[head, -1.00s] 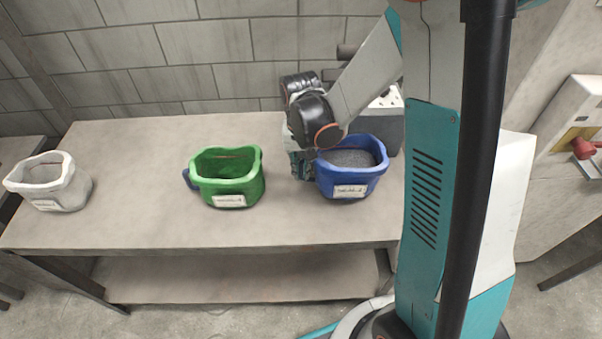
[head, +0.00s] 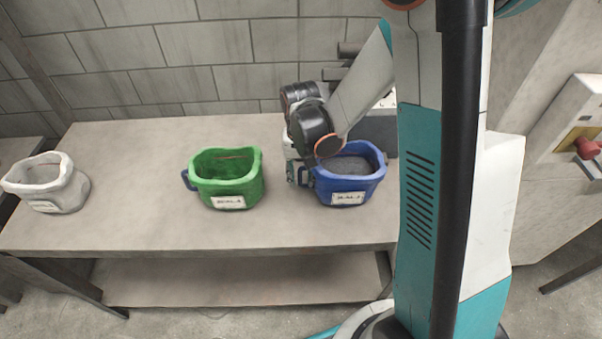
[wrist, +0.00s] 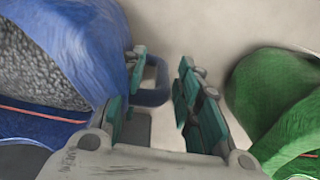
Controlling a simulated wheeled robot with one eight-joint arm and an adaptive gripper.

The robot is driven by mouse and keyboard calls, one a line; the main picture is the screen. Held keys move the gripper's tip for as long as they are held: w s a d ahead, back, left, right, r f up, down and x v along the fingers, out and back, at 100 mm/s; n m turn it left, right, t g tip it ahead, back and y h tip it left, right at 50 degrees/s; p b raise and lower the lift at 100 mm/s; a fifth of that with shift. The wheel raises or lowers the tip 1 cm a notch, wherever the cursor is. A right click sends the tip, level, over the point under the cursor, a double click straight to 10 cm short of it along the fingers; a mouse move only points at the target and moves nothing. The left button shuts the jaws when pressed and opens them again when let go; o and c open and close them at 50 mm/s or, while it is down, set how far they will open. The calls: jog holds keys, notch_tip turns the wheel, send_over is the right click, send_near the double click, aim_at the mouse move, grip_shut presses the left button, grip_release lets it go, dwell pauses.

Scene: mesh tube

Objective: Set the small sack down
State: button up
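The blue sack (head: 349,187), an open-topped bag full of grey gravel with a white label, stands upright on the table (head: 150,225). It also shows at the left of the wrist view (wrist: 95,55). My gripper (wrist: 158,100) is at its left side, low by the table. The fingers are apart, with the sack's dark blue handle loop (wrist: 154,92) between them. A gap shows between the handle and the right finger. In the head view my gripper (head: 298,172) is partly hidden by my wrist.
A green sack (head: 228,187) stands left of my gripper, close to the right finger in the wrist view (wrist: 275,100). A whitish sack (head: 62,190) stands at the far left. A grey block (head: 376,130) is behind the blue sack. Bare table lies between the green and whitish sacks.

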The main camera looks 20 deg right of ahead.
jog(key=shift+r+p, duration=1.45)
jog(key=shift+r, duration=2.4)
